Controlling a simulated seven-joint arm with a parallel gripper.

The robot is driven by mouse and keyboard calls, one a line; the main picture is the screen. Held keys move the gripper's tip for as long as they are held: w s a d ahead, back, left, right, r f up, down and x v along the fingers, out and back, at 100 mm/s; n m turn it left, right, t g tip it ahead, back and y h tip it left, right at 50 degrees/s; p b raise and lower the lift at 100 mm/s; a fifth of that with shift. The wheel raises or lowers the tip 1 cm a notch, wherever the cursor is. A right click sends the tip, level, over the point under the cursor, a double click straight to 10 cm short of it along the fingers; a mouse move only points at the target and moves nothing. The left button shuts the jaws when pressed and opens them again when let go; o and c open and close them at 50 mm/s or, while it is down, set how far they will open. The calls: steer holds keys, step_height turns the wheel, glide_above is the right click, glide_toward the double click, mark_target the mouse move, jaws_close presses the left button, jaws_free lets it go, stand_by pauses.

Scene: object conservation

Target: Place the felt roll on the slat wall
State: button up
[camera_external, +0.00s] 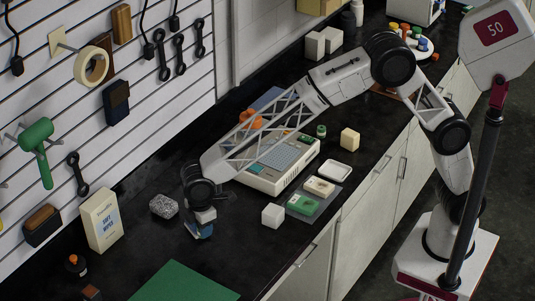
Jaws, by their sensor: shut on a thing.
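My gripper (201,222) points down low over the dark worktop, left of the beige keyboard device. It is shut on a small blue thing (202,232), which shows just below the fingers. It may be the felt roll, but it is too small and too covered to be sure. I cannot tell whether it touches the worktop. The white slat wall (60,110) stands at the left, with dark horizontal grooves. On it hang a cream tape-like roll (91,66), a green tool (37,150), black wrenches and several brushes or blocks.
A grey speckled lump (163,206) lies just left of my gripper, and a cream box (101,219) stands beyond it. A white cube (272,215) and the keyboard device (275,163) are to the right. A green mat (183,283) lies at the front.

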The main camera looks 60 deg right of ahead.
steer(key=r, duration=0.2)
steer(key=d+r, duration=0.1)
steer(key=r, duration=0.1)
steer(key=shift+w, duration=0.2)
steer(key=w+d+r+m, duration=0.1)
steer(key=w+d+m, duration=0.15)
steer(key=d, duration=0.85)
steer(key=w+d+r+m, duration=0.1)
steer(key=w+d+r, duration=0.15)
steer(key=d, duration=0.85)
steer(key=s+d+m, duration=0.3)
steer(key=d+m, duration=0.1)
steer(key=d, duration=2.1)
steer(key=s+d+f+m, duration=0.1)
steer(key=s+d+m, duration=0.2)
steer(key=s+d, duration=0.75)
steer(key=s+d+m, duration=0.3)
steer(key=s+d, duration=0.5)
steer(key=d, duration=0.6)
steer(key=s+d+f+m, duration=0.3)
steer(key=s+d+f, duration=0.2)
steer(key=s, duration=0.6)
steer(key=shift+s+d+f, duration=0.15)
steer(key=shift+d+f, duration=0.05)
steer(key=shift+f, duration=1.2)
